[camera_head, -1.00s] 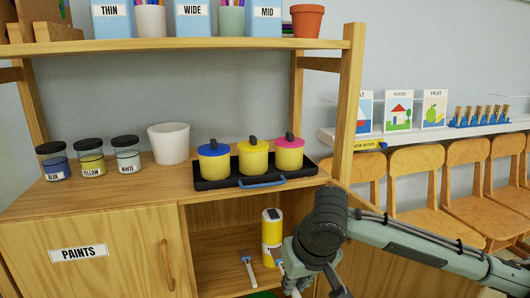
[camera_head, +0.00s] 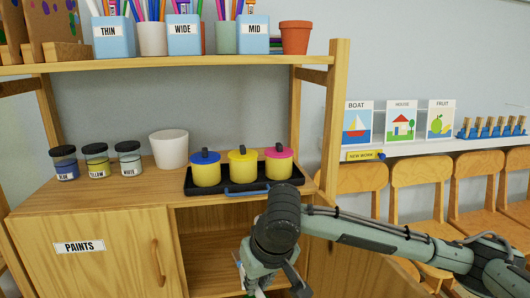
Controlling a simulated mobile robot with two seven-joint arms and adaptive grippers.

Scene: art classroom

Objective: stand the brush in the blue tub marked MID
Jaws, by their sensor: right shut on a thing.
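The blue tub marked MID (camera_head: 254,43) stands on the top shelf with slim, upright things in it. The tubs marked WIDE (camera_head: 184,43) and THIN (camera_head: 113,48) stand to its left. My right gripper (camera_head: 262,291) is low in front of the cabinet's open compartment, well below the MID tub. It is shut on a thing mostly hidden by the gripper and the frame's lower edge. A pale, slim part (camera_head: 239,264) shows just left of the gripper. I cannot tell whether this is the brush. My left gripper is out of view.
A black tray (camera_head: 233,195) with three yellow pots stands on the counter above my right gripper. A terracotta pot (camera_head: 295,38) sits right of the MID tub, close to the shelf post (camera_head: 333,120). Paint jars and a white pot (camera_head: 169,149) stand further left.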

